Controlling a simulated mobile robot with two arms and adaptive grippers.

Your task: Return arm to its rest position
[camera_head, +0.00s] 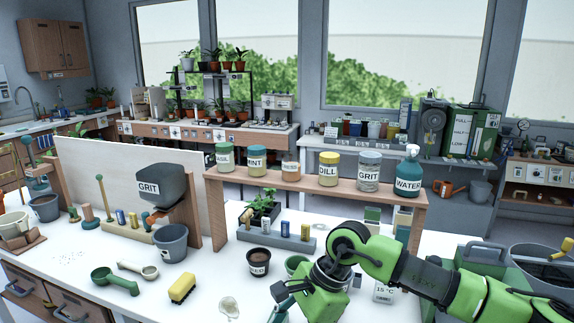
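My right arm comes in from the right, green with dark joints, and reaches over the front of the white table (215,285). My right gripper (290,292) is low at the bottom of the view, just in front of a green pot (296,263). Its fingertips are partly hidden by its own body, so I cannot tell whether it is open or shut, or whether it touches anything. My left gripper is not in view.
A dark pot (258,263), yellow sponge (182,289), green scoop (115,281) and grey pot (171,243) stand left of my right gripper. A grey basin (540,262) is at right.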

